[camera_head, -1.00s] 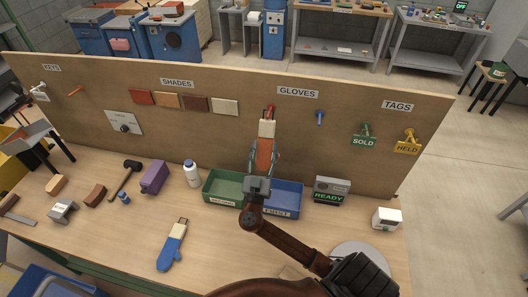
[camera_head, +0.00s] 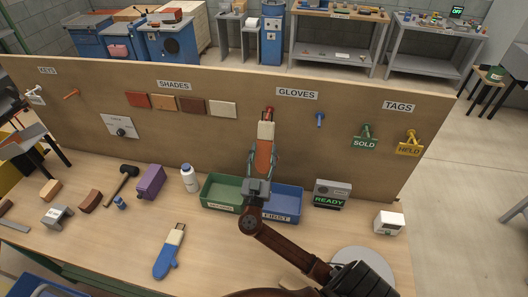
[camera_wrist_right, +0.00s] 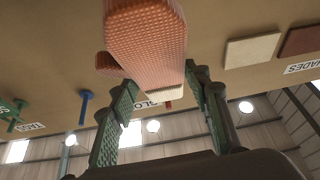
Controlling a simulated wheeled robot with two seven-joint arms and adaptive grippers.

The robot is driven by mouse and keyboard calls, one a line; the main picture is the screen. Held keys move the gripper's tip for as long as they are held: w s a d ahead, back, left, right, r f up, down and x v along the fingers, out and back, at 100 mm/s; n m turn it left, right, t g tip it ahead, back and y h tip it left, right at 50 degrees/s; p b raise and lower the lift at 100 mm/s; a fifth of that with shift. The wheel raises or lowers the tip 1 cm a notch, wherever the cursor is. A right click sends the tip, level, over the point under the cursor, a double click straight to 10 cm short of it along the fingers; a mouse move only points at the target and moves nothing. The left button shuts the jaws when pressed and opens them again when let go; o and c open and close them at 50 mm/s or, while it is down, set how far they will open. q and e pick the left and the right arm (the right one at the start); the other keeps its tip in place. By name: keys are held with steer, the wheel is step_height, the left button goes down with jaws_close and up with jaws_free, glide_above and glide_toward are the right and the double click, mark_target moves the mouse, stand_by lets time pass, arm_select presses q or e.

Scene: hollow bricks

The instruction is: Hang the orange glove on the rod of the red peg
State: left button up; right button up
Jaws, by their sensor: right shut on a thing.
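The orange glove (camera_head: 263,156) hangs upright in front of the board, its pale cuff (camera_head: 266,130) at the top. My right gripper (camera_head: 262,168) is shut on it from below, with a finger on each side. The right wrist view shows the glove (camera_wrist_right: 147,35) between the fingers (camera_wrist_right: 160,85). The red peg (camera_head: 270,111) shows just above the cuff under the GLOVES sign; its lower part is hidden. I cannot tell whether the glove's loop is around the rod. A blue glove (camera_head: 170,252) lies on the table. My left gripper is out of view.
A blue peg (camera_head: 320,120) is to the right on the board (camera_head: 70,122). Green (camera_head: 208,204) and blue (camera_head: 297,212) trays stand below the held glove. A READY box (camera_head: 331,193) is right of them. The front middle of the table is fairly clear.

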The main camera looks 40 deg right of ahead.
steer(key=o, duration=1.2)
steer(key=shift+o, duration=0.2)
steer(key=v, duration=1.2)
